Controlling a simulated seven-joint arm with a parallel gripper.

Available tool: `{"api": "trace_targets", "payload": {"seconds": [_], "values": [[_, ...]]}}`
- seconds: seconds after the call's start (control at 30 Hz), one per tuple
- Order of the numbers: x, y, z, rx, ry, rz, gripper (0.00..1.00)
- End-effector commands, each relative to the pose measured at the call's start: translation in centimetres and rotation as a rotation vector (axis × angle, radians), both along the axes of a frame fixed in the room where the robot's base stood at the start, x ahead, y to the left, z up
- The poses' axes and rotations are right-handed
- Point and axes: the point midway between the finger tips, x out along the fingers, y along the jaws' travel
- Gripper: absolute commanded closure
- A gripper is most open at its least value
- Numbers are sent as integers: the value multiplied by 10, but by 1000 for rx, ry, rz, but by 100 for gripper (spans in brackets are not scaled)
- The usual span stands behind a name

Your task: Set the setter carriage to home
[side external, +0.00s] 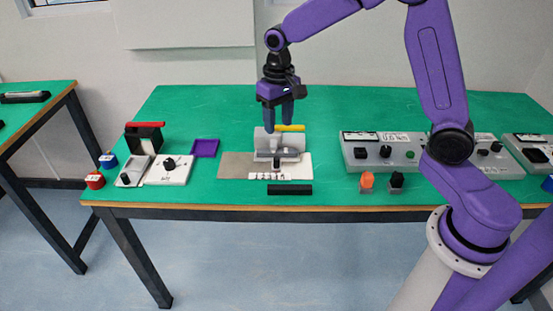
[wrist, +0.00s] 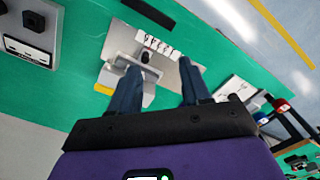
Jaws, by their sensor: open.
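The setter (side external: 262,172) stands at the middle of the green table, with a grey body, a pale base plate and a row of printed marks along its front. Its carriage has a small dark knob (side external: 276,162), also seen in the wrist view (wrist: 146,57). The marks (wrist: 158,44) are too small to read surely, so the carriage's exact position cannot be told. A yellow bar (side external: 290,128) lies behind the grey body. My gripper (side external: 279,126) is open and empty, pointing down above the rear of the setter. In the wrist view its fingers (wrist: 160,72) frame the knob area, apart from it.
A black bar (side external: 290,190) lies in front of the setter. A purple tray (side external: 205,148) and white switch boxes (side external: 168,170) stand left. A grey control panel (side external: 380,152) stands right, with an orange knob (side external: 367,181) before it. Bare table lies behind.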

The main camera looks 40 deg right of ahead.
Motion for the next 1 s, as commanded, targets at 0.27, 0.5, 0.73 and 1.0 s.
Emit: {"api": "trace_targets", "payload": {"seconds": [0.27, 0.5, 0.73, 1.0], "values": [[58, -47, -24, -1, 6, -262, 53], [67, -58, -34, -2, 8, -315, 53], [66, -59, -66, -2, 11, -313, 53], [65, -58, -117, -3, 10, -312, 53]]}}
